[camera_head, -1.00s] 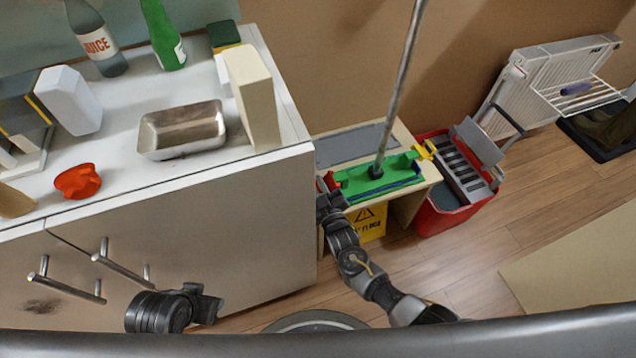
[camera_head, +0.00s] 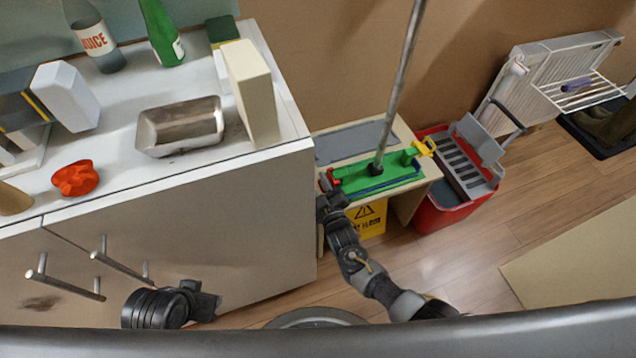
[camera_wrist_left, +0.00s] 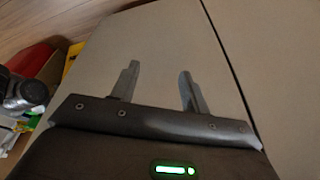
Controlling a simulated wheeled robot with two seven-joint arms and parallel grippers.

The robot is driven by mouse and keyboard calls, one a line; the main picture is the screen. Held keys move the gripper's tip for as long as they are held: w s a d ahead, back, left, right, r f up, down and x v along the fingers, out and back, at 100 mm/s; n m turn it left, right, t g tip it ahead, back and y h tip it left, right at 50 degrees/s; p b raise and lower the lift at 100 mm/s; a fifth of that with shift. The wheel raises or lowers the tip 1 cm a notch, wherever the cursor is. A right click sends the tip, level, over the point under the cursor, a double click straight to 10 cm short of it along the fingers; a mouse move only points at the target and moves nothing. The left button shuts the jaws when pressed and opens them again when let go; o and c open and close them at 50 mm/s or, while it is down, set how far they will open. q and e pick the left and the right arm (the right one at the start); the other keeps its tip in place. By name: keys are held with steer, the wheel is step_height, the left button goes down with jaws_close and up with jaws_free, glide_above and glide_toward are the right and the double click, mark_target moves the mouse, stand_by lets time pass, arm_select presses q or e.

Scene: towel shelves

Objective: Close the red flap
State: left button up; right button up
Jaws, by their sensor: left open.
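The flat mop's green head (camera_head: 378,176) lies on a small wooden stand, with its grey pole rising from it. The red flap (camera_head: 326,182) is at the left end of the green head, small and partly hidden by my right gripper (camera_head: 331,200). The gripper is right at that end; I cannot tell whether it touches the flap or whether its fingers are open. A yellow flap (camera_head: 424,148) is raised at the right end. My left gripper (camera_head: 208,304) is by the cabinet front. In the left wrist view its two fingers (camera_wrist_left: 158,88) are apart and empty.
A red bucket (camera_head: 440,212) with a grey wringer stands right of the stand. A yellow floor sign (camera_head: 369,218) is under the stand's front. The white cabinet (camera_head: 220,220) with bar handles fills the left. Wooden floor (camera_head: 480,260) is open at right.

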steer(key=shift+s+r, duration=0.1)
steer(key=shift+s+d, duration=0.15)
steer(key=shift+s, duration=0.1)
arm_select(q)
steer(key=p+x, duration=0.2)
steer(key=x, duration=0.2)
steer(key=shift+d+f, duration=0.15)
steer(key=shift+f, duration=0.15)
arm_select(e)
steer(key=v, duration=1)
steer(key=shift+s, duration=0.1)
